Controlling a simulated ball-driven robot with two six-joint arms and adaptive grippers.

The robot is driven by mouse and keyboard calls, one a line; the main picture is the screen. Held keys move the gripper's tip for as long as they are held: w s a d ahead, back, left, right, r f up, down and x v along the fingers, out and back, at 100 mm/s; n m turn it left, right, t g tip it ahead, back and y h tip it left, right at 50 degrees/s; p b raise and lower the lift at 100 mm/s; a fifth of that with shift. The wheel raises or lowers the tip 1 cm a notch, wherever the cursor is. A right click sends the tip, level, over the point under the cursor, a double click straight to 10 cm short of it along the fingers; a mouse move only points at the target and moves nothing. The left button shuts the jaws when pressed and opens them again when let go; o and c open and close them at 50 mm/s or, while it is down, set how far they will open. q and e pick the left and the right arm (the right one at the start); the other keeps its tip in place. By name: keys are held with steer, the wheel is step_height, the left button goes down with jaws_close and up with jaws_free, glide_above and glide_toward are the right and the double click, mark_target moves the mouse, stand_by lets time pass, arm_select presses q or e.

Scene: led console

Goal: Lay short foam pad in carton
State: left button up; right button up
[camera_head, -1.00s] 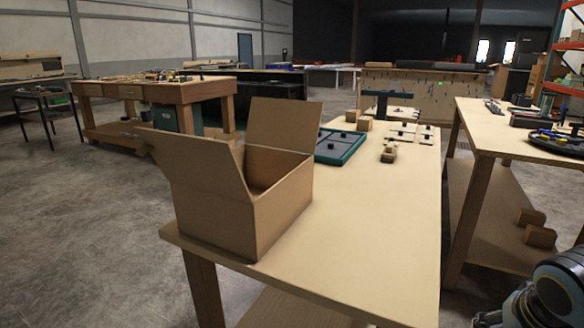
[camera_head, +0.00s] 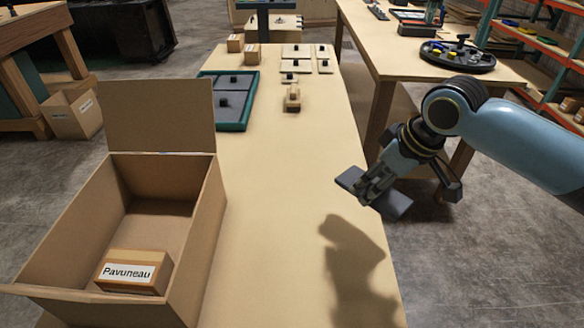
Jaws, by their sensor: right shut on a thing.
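The open carton (camera_head: 205,215) stands at the near left of the table, its flaps spread. A small box labelled "Pavuneau" (camera_head: 138,268) sits inside it at the near end. My right gripper (camera_head: 374,190) is shut on a flat dark grey foam pad (camera_head: 393,206). It holds the pad in the air at the table's right edge, to the right of the carton and apart from it. Whether this pad is the short one I cannot tell. My left gripper is not in view.
A green-rimmed tray (camera_head: 246,113) with dark pieces lies on the table (camera_head: 285,205) beyond the carton. Several pale plates with dark knobs and small brown blocks (camera_head: 235,43) are farther back. A second table (camera_head: 410,60) with a round black tray (camera_head: 457,57) stands at the right.

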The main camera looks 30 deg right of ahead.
mark_target(352, 183)
steer(key=w, duration=0.1)
steer(key=w+a+f, duration=0.1)
steer(key=w+a, duration=0.1)
steer(key=shift+w+a+f, duration=0.2)
steer(key=shift+f, duration=0.05)
steer(key=w+a+f, duration=0.1)
steer(key=w, duration=0.1)
steer(key=w+a+f, duration=0.4)
steer(key=shift+w+f, duration=0.15)
step_height(352, 183, down, 3)
steer(key=shift+f+b, duration=0.2)
steer(key=shift+b, duration=0.1)
steer(key=shift+f, duration=0.25)
steer(key=o, duration=1.1)
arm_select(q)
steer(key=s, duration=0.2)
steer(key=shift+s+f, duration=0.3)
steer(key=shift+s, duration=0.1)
